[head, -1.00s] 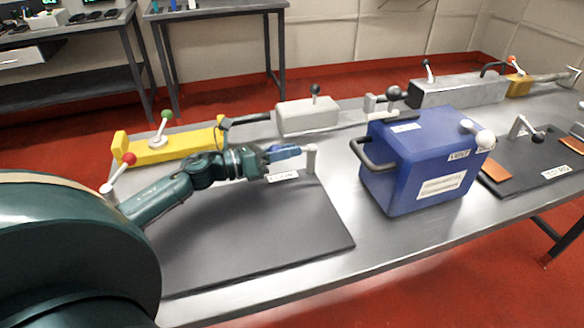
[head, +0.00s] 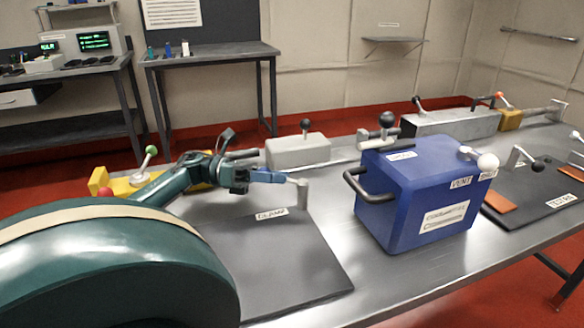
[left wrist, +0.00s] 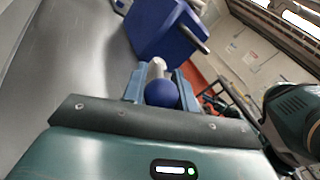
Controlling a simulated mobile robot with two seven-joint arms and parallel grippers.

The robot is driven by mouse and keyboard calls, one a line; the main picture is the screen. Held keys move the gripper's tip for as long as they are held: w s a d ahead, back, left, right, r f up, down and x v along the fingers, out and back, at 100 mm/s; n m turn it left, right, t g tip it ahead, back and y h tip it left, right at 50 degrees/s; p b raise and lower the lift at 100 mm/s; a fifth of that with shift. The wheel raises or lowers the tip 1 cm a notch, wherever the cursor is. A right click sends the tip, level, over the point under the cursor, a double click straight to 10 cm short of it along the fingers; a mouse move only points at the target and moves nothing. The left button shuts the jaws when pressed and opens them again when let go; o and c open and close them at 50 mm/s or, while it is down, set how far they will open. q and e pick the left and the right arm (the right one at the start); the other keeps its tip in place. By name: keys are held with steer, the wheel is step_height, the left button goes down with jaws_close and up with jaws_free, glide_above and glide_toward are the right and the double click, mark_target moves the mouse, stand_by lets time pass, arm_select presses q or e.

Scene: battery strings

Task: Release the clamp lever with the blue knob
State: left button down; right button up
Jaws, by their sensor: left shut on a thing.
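The clamp's pale upright post (head: 302,193) stands at the back edge of a dark mat (head: 280,265), behind a label reading CLAMP (head: 271,214). My left gripper (head: 272,176) is level beside the top of this post, its blue fingers pointing right. In the left wrist view the blue knob (left wrist: 161,93) sits between the two fingers, and they are shut on it. The pale lever (left wrist: 157,68) runs from the knob away from the gripper. In the head view the fingers hide the knob and most of the lever.
A blue box (head: 412,205) with a black handle and white-knobbed vent lever stands right of the mat. A grey block (head: 297,151) with a black-knobbed lever is behind. A yellow fixture (head: 115,185) with a green-knobbed lever is left. The mat is clear.

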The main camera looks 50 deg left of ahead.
stand_by(0.4)
arm_select(q)
steer(key=c, duration=1.2)
jaws_free()
steer(key=shift+o, duration=0.2)
steer(key=v, duration=0.6)
steer(key=shift+s+a, duration=0.2)
steer(key=shift+a, duration=0.1)
steer(key=shift+s+a, duration=0.25)
steer(key=shift+a, duration=0.05)
steer(key=shift+c, duration=0.5)
